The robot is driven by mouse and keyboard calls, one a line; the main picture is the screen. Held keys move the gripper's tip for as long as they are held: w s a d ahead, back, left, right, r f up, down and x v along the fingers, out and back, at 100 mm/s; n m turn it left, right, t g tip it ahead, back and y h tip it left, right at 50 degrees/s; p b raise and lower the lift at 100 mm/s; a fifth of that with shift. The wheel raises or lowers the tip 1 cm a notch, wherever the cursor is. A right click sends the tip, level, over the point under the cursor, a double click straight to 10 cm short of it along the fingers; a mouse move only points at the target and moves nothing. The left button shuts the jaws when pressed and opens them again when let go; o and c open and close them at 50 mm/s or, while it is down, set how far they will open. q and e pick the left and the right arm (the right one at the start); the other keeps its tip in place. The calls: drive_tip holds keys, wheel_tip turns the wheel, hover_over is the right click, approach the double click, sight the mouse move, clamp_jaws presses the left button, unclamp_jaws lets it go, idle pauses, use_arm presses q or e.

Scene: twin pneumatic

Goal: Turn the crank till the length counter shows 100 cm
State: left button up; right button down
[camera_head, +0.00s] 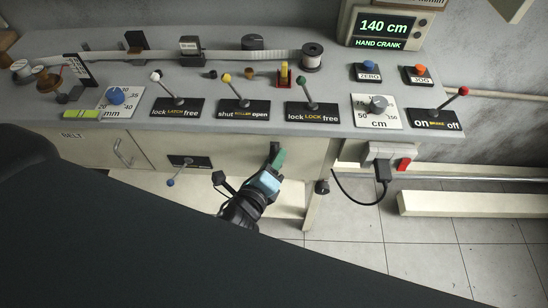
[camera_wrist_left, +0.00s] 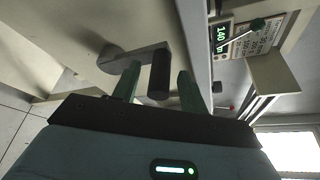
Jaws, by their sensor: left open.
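The length counter (camera_head: 385,26) at the top right of the head view reads 140 cm, with HAND CRANK below; it shows sideways in the left wrist view (camera_wrist_left: 221,36). My left gripper (camera_head: 277,161) is at the front of the bench, below the lock/free lever. It is open. In the left wrist view the crank's dark round handle (camera_wrist_left: 160,76) stands between the two green fingers, with a gap visible on each side. The crank's grey arm (camera_wrist_left: 122,58) runs left from the handle to the bench front. In the head view the crank is mostly hidden by the gripper. My right gripper is not in view.
The bench top (camera_head: 215,72) carries several levers, a blue button (camera_head: 370,67), an orange button (camera_head: 420,69) and a cm dial (camera_head: 378,104). A socket with a black plug (camera_head: 382,170) and hanging cable is right of the gripper.

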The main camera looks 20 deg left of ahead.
use_arm(q)
drive_tip(key=shift+w+f, duration=0.15)
drive_tip(key=shift+w, duration=0.45)
clamp_jaws()
